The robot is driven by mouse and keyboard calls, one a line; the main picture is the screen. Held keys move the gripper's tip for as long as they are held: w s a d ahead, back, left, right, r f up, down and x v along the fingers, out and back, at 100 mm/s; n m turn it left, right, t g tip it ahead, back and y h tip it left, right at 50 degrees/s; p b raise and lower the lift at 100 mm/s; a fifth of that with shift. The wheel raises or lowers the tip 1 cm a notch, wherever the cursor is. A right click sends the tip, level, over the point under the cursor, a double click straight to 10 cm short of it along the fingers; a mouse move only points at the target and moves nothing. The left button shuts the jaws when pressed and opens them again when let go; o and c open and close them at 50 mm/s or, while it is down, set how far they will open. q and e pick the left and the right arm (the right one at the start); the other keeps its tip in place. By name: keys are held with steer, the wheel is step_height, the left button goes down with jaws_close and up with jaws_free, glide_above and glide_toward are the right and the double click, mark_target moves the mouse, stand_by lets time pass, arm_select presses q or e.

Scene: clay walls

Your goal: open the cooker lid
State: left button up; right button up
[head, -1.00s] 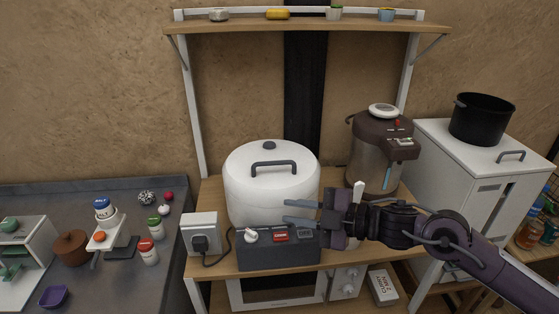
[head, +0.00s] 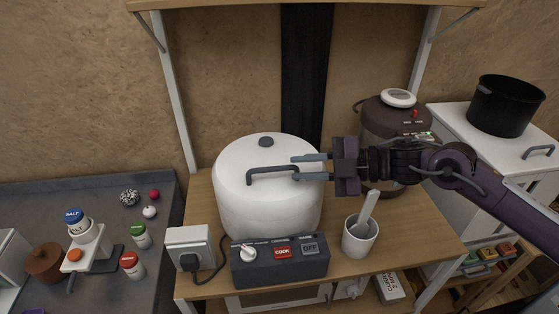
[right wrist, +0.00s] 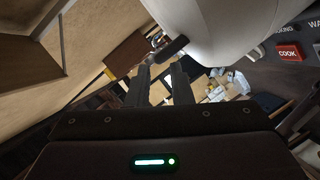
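The white cooker (head: 268,205) stands on the wooden shelf, its rounded lid (head: 235,155) closed with a dark knob on top. The dark lid handle (head: 270,170) runs across the lid's front; its end also shows in the right wrist view (right wrist: 172,48). My right gripper (head: 295,167) is open, its two fingers pointing left at the handle's right end, one above the other. In the right wrist view the empty finger gap (right wrist: 160,67) lies just short of the handle's end. I cannot tell whether a finger touches it. My left gripper is not in view.
A control box (head: 280,265) with COOK and OFF buttons sits before the cooker. A white cup (head: 359,242) with a spoon stands right of it, below my right arm. A brown water dispenser (head: 385,120) stands behind my arm. A socket box (head: 190,250) is at left.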

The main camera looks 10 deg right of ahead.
mark_target(281, 169)
steer(key=x, duration=0.2)
steer(key=p+x, duration=0.1)
steer(key=x, duration=0.1)
steer(key=shift+s+a+r, duration=0.15)
steer(key=shift+s+r, duration=0.05)
steer(key=shift+w+a+f, duration=0.3)
steer(key=shift+a, duration=0.15)
jaws_close()
